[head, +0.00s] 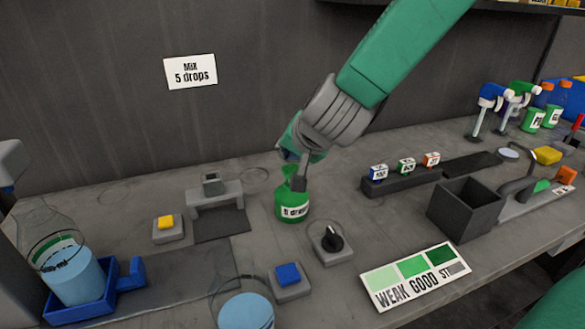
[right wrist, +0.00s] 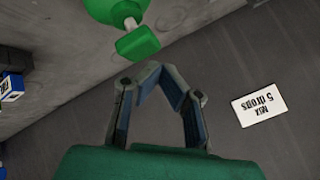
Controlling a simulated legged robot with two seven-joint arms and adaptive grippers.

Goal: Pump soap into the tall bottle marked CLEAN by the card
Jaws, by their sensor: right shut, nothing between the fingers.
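A green pump bottle (head: 291,212) with a white label stands upright mid-bench. Its green pump head shows in the right wrist view (right wrist: 138,43). My right gripper (head: 301,184) points down at the bottle's top, shut and empty; in the right wrist view its fingertips (right wrist: 162,75) are close to the pump head. Whether they touch it is unclear. A tall clear bottle (head: 72,272) holding pale blue liquid stands in a blue holder (head: 78,312) at the left; its label is hard to read. The card (head: 190,72) on the wall reads "MIX 5 drops".
A yellow button (head: 166,223), a grey stand (head: 214,196), a blue button (head: 288,276) and a black knob (head: 332,239) surround the green bottle. A WEAK GOOD colour strip (head: 414,277) lies at front. An open dark box (head: 466,210) and spray bottles (head: 489,98) are at right.

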